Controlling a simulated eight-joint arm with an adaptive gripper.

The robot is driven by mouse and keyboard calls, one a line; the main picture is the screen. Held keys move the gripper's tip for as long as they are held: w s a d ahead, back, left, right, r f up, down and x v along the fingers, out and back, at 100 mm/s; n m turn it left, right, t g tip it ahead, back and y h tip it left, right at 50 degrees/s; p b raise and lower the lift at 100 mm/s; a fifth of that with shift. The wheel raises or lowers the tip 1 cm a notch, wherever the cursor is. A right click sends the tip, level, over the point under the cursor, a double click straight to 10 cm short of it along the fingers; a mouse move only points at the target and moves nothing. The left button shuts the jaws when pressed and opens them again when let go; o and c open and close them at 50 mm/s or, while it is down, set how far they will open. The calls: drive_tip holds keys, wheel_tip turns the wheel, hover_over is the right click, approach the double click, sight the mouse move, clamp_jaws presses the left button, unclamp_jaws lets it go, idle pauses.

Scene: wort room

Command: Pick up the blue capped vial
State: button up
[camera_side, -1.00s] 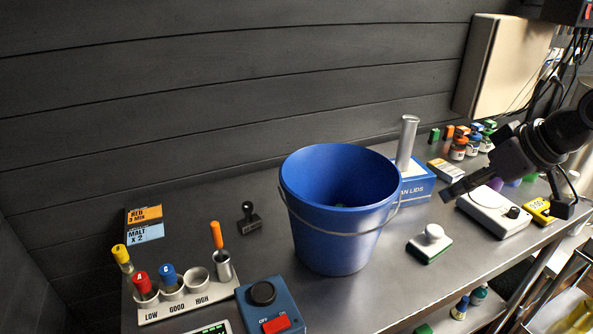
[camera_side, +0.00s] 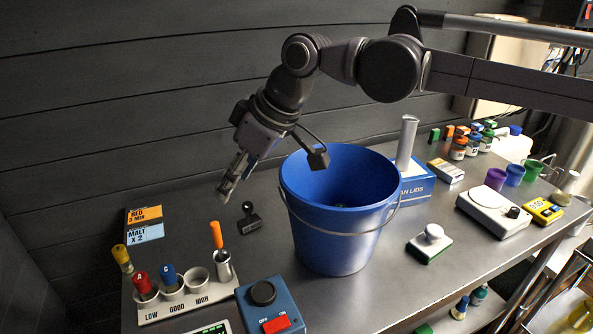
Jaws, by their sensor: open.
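The blue capped vial (camera_side: 168,275) stands upright in a grey rack (camera_side: 188,300) at the lower left, marked LOW, GOOD and HIGH. A red capped vial (camera_side: 142,282) stands to its left and a yellow capped vial (camera_side: 122,258) leans further left. An empty holder is just right of the blue one. My gripper (camera_side: 226,193) is open and empty, pointing down and left, in the air above and to the right of the rack. It is apart from the vials.
A large blue bucket (camera_side: 337,238) stands right of the rack. An orange-handled tool (camera_side: 217,237) rises from a metal cup (camera_side: 224,268) at the rack's right end. A blue switch box (camera_side: 270,308) sits in front. A black stamp (camera_side: 248,217) lies behind.

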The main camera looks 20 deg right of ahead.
drive_tip(key=s+a+f+n+g, duration=0.15)
drive_tip(key=a+f, duration=0.25)
drive_tip(key=a, duration=0.7)
approach(167, 269)
drive_tip(key=shift+n+t+y, duration=0.25)
drive_tip(key=shift+y, duration=0.05)
drive_tip(key=x, duration=0.5)
drive_tip(key=shift+s+d+f, duration=0.15)
drive_tip(key=shift+d+f, duration=0.1)
drive_tip(key=shift+x, duration=2.6)
drive_tip(key=shift+a, duration=0.1)
clamp_jaws()
